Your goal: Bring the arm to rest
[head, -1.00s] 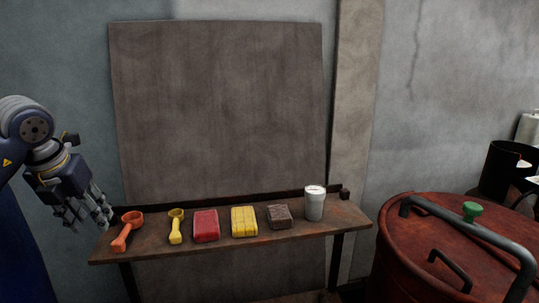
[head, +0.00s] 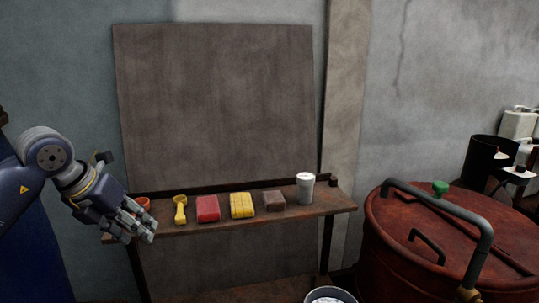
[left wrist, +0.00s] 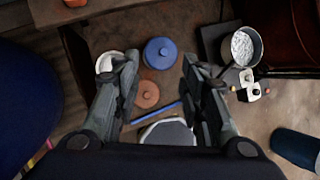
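My left gripper (head: 143,228) is in front of the left end of the wooden shelf (head: 270,217), partly covering an orange scoop (head: 142,203). In the left wrist view its two fingers (left wrist: 158,80) are spread apart with nothing held between them. Below and beyond the fingers I see a blue lidded pot (left wrist: 161,54) and a smaller orange-brown lidded pot (left wrist: 147,95). My right gripper is in neither view.
The shelf holds a yellow scoop (head: 180,209), a red block (head: 208,208), a yellow block (head: 242,205), a brown block (head: 274,201) and a white-grey cup (head: 305,188). A red vat (head: 400,235) stands right. A metal pan (left wrist: 240,48) lies low down.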

